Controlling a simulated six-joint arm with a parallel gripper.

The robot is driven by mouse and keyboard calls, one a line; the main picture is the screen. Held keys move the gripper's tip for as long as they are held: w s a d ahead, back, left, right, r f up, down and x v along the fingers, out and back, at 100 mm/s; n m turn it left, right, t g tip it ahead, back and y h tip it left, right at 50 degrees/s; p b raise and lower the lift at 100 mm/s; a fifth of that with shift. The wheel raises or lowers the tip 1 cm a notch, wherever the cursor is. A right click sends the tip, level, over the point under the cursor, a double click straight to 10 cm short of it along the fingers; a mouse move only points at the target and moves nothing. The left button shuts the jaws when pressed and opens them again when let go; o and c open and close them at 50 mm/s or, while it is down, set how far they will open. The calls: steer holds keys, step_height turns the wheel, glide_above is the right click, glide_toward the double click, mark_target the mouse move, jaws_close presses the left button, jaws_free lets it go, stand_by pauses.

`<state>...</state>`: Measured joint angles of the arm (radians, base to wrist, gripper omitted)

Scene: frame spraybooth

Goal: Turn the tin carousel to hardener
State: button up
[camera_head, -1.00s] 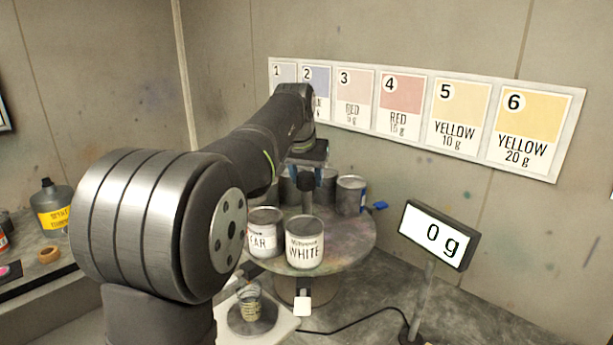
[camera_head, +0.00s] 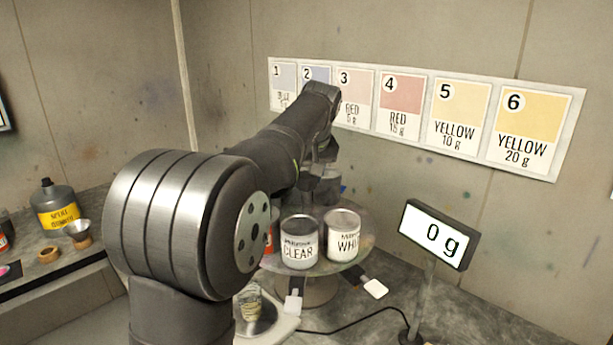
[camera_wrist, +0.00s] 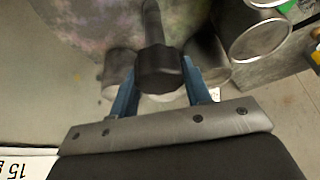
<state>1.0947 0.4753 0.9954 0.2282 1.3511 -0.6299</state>
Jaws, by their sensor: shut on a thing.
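The tin carousel (camera_head: 358,222) is a round paint-stained turntable, carrying several tins. In the head view a CLEAR tin (camera_head: 300,243) and a WHITE tin (camera_head: 342,236) face front. Part of a red tin (camera_head: 269,238) shows to the left of CLEAR, mostly behind my arm. I read no hardener label. My gripper (camera_wrist: 160,88) is shut on the dark knob (camera_wrist: 160,70) above the carousel in the wrist view; its blue fingers stand on either side of it. In the head view my arm hides the knob and the fingertips.
A scale with a cup (camera_head: 250,303) stands in front of the carousel. A display (camera_head: 438,234) reading 0 g stands at the right. Numbered colour cards (camera_head: 425,105) hang on the wall behind. A bottle (camera_head: 55,207) and a funnel (camera_head: 79,231) stand on the left bench.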

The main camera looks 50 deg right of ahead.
steer(key=shift+r, duration=0.1)
stand_by(0.3)
steer(key=o, duration=1.4)
steer(key=v, duration=1.7)
steer(key=shift+s+r, duration=0.1)
steer(key=x, duration=1.7)
steer(key=shift+f, duration=0.2)
